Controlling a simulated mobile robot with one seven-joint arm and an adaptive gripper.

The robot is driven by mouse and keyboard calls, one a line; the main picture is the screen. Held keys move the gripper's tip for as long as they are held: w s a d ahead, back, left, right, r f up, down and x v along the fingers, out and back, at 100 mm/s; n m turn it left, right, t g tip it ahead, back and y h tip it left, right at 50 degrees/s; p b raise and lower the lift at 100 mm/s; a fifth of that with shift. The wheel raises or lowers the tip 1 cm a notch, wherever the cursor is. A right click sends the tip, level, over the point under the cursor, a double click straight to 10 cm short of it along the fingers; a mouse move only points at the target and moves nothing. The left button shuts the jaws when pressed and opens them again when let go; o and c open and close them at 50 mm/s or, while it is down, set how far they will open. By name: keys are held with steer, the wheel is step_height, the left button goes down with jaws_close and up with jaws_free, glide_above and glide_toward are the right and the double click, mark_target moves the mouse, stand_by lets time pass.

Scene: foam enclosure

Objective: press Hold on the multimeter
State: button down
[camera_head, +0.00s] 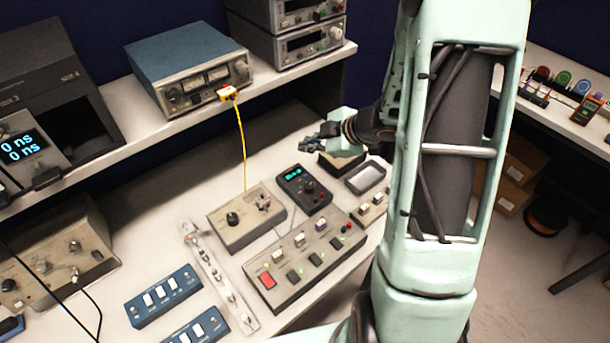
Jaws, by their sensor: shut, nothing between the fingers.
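A dark handheld meter (304,190) with a small lit green display and a round knob lies on the bench; it looks like the multimeter. Its buttons are too small to read, so I cannot make out Hold. My gripper (307,145) is at the end of my arm, above and behind the meter in the picture, pointing left. It is shut and empty, and looks apart from the meter.
A beige box (230,222) with a knob stands left of the meter. A button panel (268,262) lies in front, and a metal tray (366,176) to the right. A yellow cable (242,140) hangs from the shelf. An orange handheld device (587,110) lies on the right bench.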

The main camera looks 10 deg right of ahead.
steer(key=shift+f+b, duration=3.95)
steer(key=shift+f, duration=0.4)
steer(key=shift+f, duration=0.1)
steer(key=shift+f, duration=0.3)
steer(key=shift+f+b, duration=0.35)
steer(key=shift+b, duration=0.05)
steer(key=shift+r, duration=0.1)
steer(key=shift+r+p, duration=0.65)
steer(key=shift+p, duration=0.2)
step_height(320, 180, up, 5)
steer(key=p, duration=0.5)
steer(key=shift+r, duration=0.1)
